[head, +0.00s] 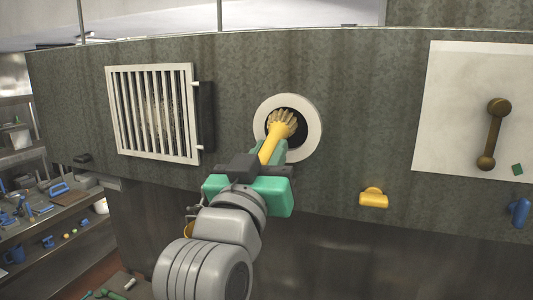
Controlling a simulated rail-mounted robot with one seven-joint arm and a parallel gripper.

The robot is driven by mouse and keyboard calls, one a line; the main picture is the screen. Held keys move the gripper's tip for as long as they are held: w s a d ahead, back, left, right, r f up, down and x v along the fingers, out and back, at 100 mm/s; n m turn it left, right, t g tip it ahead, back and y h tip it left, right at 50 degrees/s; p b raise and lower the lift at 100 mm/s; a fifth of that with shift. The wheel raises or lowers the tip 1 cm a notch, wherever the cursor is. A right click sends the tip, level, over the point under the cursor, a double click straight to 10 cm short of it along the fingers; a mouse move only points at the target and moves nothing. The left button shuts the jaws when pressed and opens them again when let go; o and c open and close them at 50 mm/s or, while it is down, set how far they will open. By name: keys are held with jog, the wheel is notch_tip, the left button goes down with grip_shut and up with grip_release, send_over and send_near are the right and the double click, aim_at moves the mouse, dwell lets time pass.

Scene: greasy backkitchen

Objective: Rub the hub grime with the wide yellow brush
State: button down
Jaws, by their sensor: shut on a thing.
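The wide yellow brush (274,143) is in my gripper (270,165), which is shut on its handle. I cannot tell whether the bristles touch the surface inside. The hub grime cannot be made out behind the brush.
A white slatted vent grille (153,112) is on the wall at left. A yellow holder (373,198) and a blue one (519,212) are at lower right. A white panel (450,80) bears a bronze handle (493,135). Shelves (50,225) with blue items stand at far left.

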jog(key=shift+d, duration=0.1)
jog(key=shift+s+d+p, duration=0.15)
jog(key=shift+s+d, duration=0.1)
jog(key=shift+d, duration=0.55)
jog(key=shift+s+d+p, duration=0.15)
jog(key=shift+s+d, duration=0.1)
jog(key=shift+d, duration=0.5)
jog(key=shift+d, duration=0.2)
jog(key=shift+w+a, duration=0.15)
jog(key=shift+a, duration=0.35)
jog(key=shift+w+a, duration=0.15)
jog(key=shift+a, duration=0.35)
